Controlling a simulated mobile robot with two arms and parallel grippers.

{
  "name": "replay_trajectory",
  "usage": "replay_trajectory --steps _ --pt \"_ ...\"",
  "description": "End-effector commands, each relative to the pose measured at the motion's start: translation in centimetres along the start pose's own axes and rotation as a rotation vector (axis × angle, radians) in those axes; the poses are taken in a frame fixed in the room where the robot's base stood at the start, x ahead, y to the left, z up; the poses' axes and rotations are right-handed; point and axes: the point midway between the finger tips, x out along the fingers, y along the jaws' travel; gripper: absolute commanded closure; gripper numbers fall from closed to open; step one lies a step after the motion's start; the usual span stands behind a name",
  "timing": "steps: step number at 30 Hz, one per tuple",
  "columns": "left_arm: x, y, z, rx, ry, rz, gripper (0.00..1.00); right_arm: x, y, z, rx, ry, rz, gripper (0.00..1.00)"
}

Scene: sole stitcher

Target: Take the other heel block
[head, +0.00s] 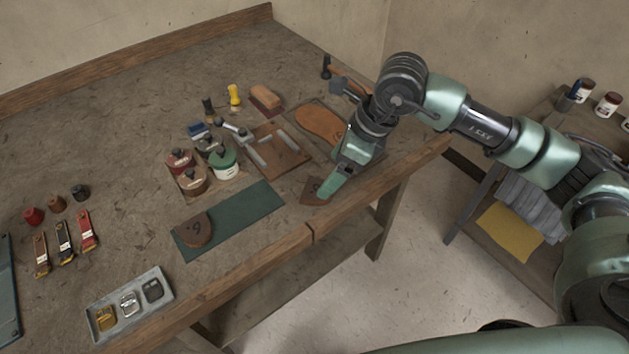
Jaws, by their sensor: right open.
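One brown heel block (194,231) with a dark mark lies on the left end of the green mat (245,208). Another brown heel block (309,188) lies on the bench near its front edge, right of the mat. My right gripper (325,191) is open and low over this second block, its green fingers covering part of it. I cannot tell if the fingers touch it. My left gripper is not in view.
A leather sole (319,124) on a dark board and a wooden board with metal bars (279,151) lie behind the gripper. Several pots (222,161) stand left of them. A buckle tray (130,303) sits front left. The bench edge is close.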

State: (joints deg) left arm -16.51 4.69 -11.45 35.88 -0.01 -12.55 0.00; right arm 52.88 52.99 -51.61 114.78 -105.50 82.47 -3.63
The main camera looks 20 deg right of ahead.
Motion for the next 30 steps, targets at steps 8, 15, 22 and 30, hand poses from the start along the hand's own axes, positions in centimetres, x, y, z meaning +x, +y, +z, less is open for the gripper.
replay_trajectory --steps 8,15,22,30 --pt "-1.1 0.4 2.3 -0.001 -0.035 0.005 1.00 2.9 0.0 0.0 0.000 0.006 0.002 0.12" --pt "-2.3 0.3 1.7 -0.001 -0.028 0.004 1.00 6.5 -0.2 0.2 0.000 0.004 0.004 0.12" --pt "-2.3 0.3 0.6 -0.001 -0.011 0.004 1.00 7.5 -0.3 0.1 0.000 0.002 0.000 0.12" --pt "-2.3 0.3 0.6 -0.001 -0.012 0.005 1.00 7.5 -0.2 0.1 0.000 0.002 0.001 0.54"
